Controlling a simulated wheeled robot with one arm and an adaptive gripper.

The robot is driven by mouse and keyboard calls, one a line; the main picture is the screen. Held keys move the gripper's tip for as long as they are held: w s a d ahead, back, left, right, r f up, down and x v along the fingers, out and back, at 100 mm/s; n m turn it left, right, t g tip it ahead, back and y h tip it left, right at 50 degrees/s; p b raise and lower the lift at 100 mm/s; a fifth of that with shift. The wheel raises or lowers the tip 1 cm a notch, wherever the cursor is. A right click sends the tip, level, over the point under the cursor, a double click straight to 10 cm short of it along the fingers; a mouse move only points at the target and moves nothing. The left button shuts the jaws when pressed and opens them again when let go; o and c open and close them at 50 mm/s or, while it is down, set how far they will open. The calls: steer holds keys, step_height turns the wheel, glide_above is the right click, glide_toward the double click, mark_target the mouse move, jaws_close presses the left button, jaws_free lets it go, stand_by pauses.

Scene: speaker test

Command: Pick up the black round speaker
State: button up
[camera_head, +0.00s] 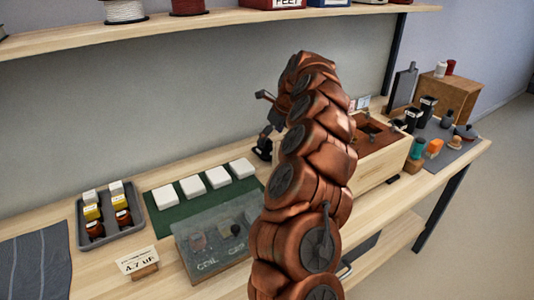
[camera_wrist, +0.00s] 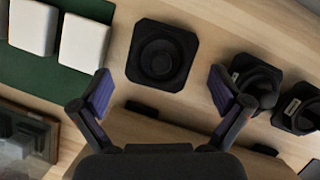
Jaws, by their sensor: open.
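A black speaker (camera_wrist: 162,55) with a round cone in a square, round-cornered frame lies face up on the wooden bench in the wrist view. Two more black speaker-like things, one (camera_wrist: 255,82) and another (camera_wrist: 300,107), lie to its right, partly cut off or covered. My gripper (camera_wrist: 160,92) is open and empty. Its two fingers point toward the first speaker, which shows beyond and between the fingertips, apart from them. In the head view my gripper (camera_head: 268,112) hangs above the bench at the back, partly hidden by my arm. A small black thing (camera_head: 262,148) stands below it; I cannot tell which it is.
White boxes (camera_head: 218,177) stand on a green mat (camera_head: 165,222) left of my arm, with a clear-lidded case (camera_head: 205,250) in front. A grey tray (camera_head: 132,235) holds small jars. An open wooden box (camera_head: 385,160) stands right. A shelf (camera_head: 60,40) runs above the bench.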

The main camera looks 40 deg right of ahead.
mark_target(268, 140)
steer(key=x, duration=0.3)
steer(key=shift+w, duration=0.1)
steer(key=shift+c, duration=0.3)
steer(key=c, duration=1.5)
